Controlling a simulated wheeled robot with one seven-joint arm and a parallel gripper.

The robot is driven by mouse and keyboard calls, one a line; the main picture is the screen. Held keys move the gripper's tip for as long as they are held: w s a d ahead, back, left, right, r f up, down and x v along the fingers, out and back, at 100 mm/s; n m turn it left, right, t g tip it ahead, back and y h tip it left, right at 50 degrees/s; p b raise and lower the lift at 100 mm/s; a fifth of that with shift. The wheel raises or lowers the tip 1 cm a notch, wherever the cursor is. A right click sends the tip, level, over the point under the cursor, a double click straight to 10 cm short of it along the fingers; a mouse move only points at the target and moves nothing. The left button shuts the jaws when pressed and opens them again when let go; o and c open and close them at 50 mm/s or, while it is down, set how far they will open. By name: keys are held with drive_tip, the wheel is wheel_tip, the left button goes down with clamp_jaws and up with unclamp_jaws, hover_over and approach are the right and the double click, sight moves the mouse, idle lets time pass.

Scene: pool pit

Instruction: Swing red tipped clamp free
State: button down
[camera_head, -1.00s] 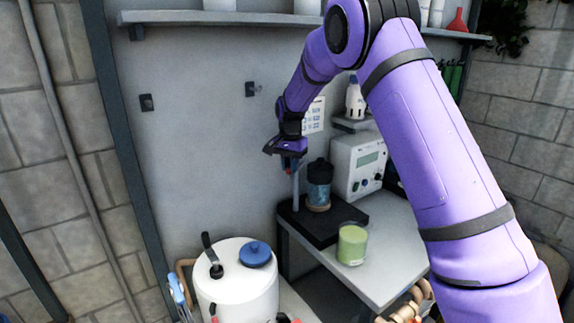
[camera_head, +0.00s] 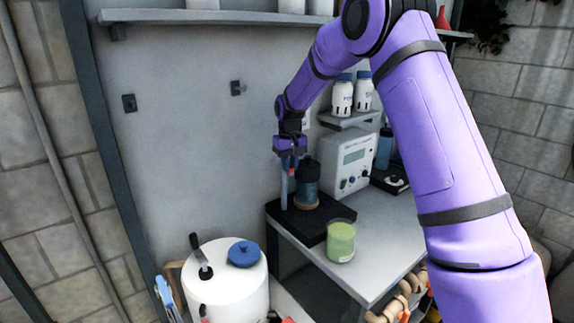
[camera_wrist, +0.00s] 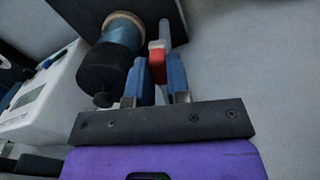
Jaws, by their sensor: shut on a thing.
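The red-tipped clamp's red end (camera_wrist: 157,66) shows in the wrist view between the two blue fingers of my gripper (camera_wrist: 160,78). The fingers are shut on it. The rest of the clamp is hidden or too dark to make out. A pale upright post (camera_wrist: 165,30) stands just beyond the red end. In the head view my gripper (camera_head: 291,162) points down at the top of the post (camera_head: 284,190). A blue jar with a black lid (camera_head: 307,183) stands right beside the post on a black base (camera_head: 318,224); the jar also shows in the wrist view (camera_wrist: 121,38).
A green cup (camera_head: 340,241) stands on the grey bench (camera_head: 385,245). A white instrument box (camera_head: 347,160) is behind, below a small shelf with two white bottles (camera_head: 342,97). A white drum (camera_head: 230,290) with a blue lid stands lower left. The wall is close behind the post.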

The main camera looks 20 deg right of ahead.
drive_tip(key=shift+d+r+n, duration=0.1)
drive_tip(key=shift+d+n, duration=0.1)
drive_tip(key=shift+n, duration=0.3)
drive_tip(key=c, duration=1.1)
unclamp_jaws()
drive_tip(key=shift+r, duration=5.35)
